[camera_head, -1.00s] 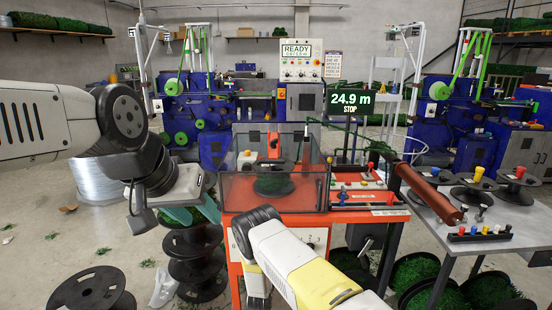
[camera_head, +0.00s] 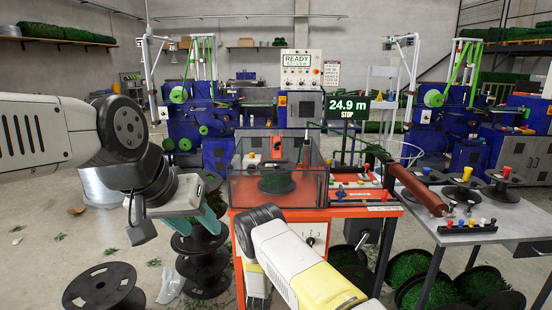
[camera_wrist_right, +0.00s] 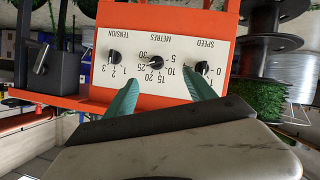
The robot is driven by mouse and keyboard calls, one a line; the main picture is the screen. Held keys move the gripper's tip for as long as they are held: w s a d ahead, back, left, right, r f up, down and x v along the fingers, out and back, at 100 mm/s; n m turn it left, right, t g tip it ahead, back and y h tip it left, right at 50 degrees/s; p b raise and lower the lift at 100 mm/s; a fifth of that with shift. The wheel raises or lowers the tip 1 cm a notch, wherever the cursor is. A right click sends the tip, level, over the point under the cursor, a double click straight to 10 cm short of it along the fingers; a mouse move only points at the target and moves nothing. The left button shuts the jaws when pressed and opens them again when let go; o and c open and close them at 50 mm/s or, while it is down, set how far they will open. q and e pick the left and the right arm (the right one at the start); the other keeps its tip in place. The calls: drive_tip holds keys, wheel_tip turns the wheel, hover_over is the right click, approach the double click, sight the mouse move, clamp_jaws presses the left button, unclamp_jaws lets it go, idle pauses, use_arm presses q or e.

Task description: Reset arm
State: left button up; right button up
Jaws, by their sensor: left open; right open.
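My left gripper (camera_head: 196,220) hangs at the left in the head view, its teal fingers apart and empty, in front of a stack of black spools (camera_head: 203,270). My right arm (camera_head: 300,265) reaches in from the bottom, its hand pointing down before the orange machine (camera_head: 415,211). In the right wrist view my right gripper (camera_wrist_right: 163,88) is open, with nothing between its teal fingers. Beyond them is the machine's white panel (camera_wrist_right: 140,58), upside down, with black SPEED, METRES and TENSION knobs. I cannot tell whether the fingers touch it.
A clear-walled box (camera_head: 245,190) on the orange machine holds a green-wound spool. A grey table (camera_head: 490,228) at the right carries spools and a brown roller (camera_head: 410,183). A sign reads 24.9 m STOP (camera_head: 347,107). A loose black spool (camera_head: 104,290) lies on the floor at lower left.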

drive_tip(key=w+d+r+m+g+y, duration=0.1)
drive_tip(key=w+r, duration=0.1)
drive_tip(key=r, duration=0.8)
drive_tip(key=w+r+m+g+y, duration=0.1)
drive_tip(key=w+r, duration=0.1)
drive_tip(key=r, duration=0.7)
drive_tip(key=s+d+r+g+y, duration=0.15)
drive_tip(key=s+r, duration=0.25)
drive_tip(key=r, duration=0.6)
drive_tip(key=s+d+r+y, duration=0.1)
drive_tip(key=s+d+r, duration=0.25)
drive_tip(key=r, duration=0.65)
drive_tip(key=s+d+r+g, duration=0.1)
drive_tip(key=s+d+r, duration=0.1)
drive_tip(key=s+r, duration=0.75)
drive_tip(key=s+d+r+g, duration=0.1)
drive_tip(key=s+d, duration=0.3)
drive_tip(key=s, duration=1)
drive_tip(key=s+d+r+g, duration=0.1)
drive_tip(key=s+d, duration=0.3)
drive_tip(key=s, duration=1)
drive_tip(key=shift+s+r, duration=0.2)
drive_tip(key=shift+r, duration=0.15)
drive_tip(key=shift+g, duration=0.25)
